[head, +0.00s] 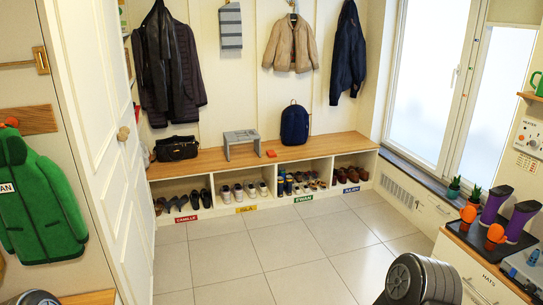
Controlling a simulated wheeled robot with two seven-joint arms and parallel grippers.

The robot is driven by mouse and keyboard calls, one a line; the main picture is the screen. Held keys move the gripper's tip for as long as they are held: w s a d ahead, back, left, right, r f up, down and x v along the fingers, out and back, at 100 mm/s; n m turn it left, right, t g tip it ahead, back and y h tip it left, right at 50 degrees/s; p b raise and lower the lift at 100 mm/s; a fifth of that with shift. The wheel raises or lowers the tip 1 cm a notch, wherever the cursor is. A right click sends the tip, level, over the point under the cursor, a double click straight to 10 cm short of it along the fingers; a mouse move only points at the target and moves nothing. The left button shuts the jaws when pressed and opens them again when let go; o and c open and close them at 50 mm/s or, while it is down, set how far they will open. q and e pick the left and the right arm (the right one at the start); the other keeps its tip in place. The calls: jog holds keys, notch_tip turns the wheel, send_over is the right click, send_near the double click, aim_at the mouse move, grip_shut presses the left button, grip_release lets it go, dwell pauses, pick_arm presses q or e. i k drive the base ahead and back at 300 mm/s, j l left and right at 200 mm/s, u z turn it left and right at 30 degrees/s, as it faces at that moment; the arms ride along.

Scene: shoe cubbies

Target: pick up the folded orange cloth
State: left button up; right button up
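A small flat orange item (271,153), which looks like the folded orange cloth, lies on the wooden bench top (350,144). It sits between a grey step stool (241,141) on its left and a dark blue backpack (295,124) on its right, apart from both. Its folds are too small to make out. Neither of my grippers is in view. Only dark rounded parts of my arms show at the bottom edge, far from the bench.
Open cubbies with shoes (239,192) are under the bench. A black bag (177,148) stands on its left end. A white door (96,130) is at left. A cabinet at right carries purple boots (518,222) and orange items (467,214). The tiled floor (250,250) before the bench is clear.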

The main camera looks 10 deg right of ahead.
aim_at(270, 154)
jog(key=i+z, duration=0.1)
jog(key=i, duration=4.95)
jog(key=i+l+u, duration=0.1)
jog(key=u, duration=0.35)
jog(key=i, duration=0.1)
